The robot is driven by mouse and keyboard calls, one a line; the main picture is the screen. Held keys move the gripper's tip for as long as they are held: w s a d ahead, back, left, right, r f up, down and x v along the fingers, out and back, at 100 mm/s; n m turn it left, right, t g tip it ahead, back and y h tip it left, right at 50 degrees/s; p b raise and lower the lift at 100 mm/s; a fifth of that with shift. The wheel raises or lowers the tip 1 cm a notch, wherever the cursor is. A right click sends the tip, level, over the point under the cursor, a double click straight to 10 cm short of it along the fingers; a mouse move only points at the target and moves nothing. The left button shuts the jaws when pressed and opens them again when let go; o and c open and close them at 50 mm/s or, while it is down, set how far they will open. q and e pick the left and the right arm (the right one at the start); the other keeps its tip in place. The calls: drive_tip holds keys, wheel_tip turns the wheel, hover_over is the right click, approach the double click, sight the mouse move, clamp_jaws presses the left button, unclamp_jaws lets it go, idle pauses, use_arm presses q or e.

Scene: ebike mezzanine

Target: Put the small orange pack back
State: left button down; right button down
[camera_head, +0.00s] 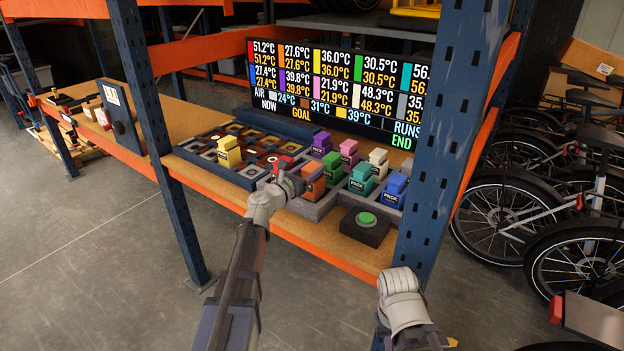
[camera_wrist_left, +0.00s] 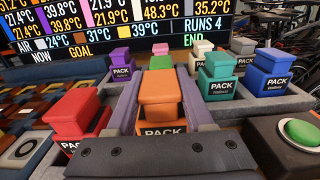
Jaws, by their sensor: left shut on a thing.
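The small orange pack (camera_head: 313,181) is at the front of the grey pack tray (camera_head: 318,207), near the tray's left end. My left gripper (camera_head: 296,184) is shut on it. In the left wrist view the orange pack (camera_wrist_left: 160,97) stands upright between the two fingers (camera_wrist_left: 161,105), with its label partly hidden by the gripper body. I cannot tell whether its base touches the tray. A red pack (camera_wrist_left: 80,112) is just left of the gripper, and a green pack (camera_wrist_left: 160,62) is behind the orange one.
Purple (camera_head: 321,143), pink (camera_head: 348,148), white (camera_head: 378,160), teal (camera_head: 362,177) and blue (camera_head: 394,188) packs stand close by. A yellow pack (camera_head: 229,152) is on the left tray. A green button (camera_head: 366,219) is in front, and a blue post (camera_head: 440,140) rises at right.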

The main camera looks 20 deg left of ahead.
use_arm(q)
drive_tip(key=shift+f, duration=0.75)
drive_tip(key=shift+b, duration=0.3)
drive_tip(key=shift+f, duration=0.15)
drive_tip(key=shift+c, duration=1.4)
unclamp_jaws()
drive_tip(key=shift+s+r, duration=0.2)
drive_tip(key=shift+s, duration=0.05)
drive_tip(key=v, duration=1.1)
drive_tip(key=shift+s+a, duration=0.15)
drive_tip(key=shift+s, duration=0.15)
